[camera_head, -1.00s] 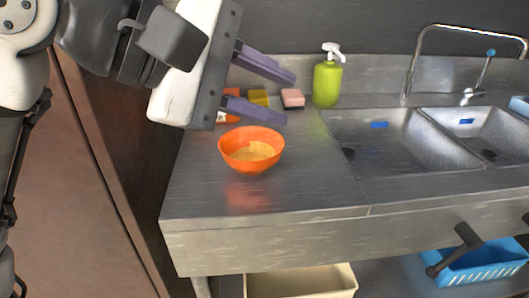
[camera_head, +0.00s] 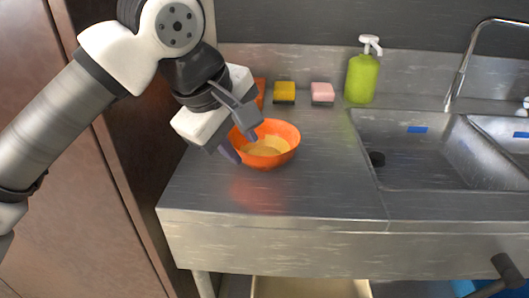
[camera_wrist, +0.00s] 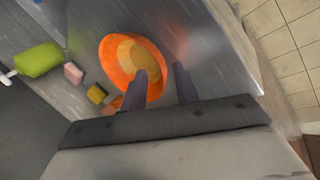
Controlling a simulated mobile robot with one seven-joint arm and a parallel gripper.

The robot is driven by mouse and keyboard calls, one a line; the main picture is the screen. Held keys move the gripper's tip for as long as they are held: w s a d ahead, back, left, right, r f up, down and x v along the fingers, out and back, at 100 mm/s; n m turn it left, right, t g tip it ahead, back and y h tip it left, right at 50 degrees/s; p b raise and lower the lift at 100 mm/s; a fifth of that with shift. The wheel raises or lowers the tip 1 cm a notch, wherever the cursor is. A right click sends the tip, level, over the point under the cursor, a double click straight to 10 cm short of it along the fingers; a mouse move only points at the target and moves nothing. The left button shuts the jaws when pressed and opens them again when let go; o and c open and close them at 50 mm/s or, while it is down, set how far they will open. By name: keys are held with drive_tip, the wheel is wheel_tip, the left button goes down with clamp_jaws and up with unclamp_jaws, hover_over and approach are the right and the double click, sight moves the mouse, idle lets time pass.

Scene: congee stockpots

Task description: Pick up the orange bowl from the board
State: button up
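The orange bowl (camera_head: 281,158) sits upright on the bare steel counter at the left of the sink, with a tan filling inside. No separate board shows under it. My gripper (camera_head: 240,146) is open at the bowl's left side, its purple fingers pointing down. In the wrist view the bowl (camera_wrist: 110,50) is above my gripper (camera_wrist: 159,71). One finger overlaps the bowl's inside and the other is over the counter outside it, so the fingers appear to straddle the rim. I cannot tell whether they touch it.
A yellow sponge (camera_head: 284,90), a pink sponge (camera_head: 322,92) and a green soap bottle (camera_head: 362,78) stand along the back wall. An orange item (camera_head: 260,90) is partly hidden behind my gripper. The sink (camera_head: 425,150) is at right. The counter (camera_head: 300,195) in front of the bowl is clear.

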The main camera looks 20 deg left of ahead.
sight(250, 158)
drive_tip(key=shift+a+x, duration=0.15)
drive_tip(key=shift+x, duration=1.4)
drive_tip(key=shift+a+x, duration=0.1)
drive_tip(key=shift+x, duration=1.45)
drive_tip(key=shift+w, duration=0.2)
drive_tip(key=shift+c, duration=0.4)
clamp_jaws()
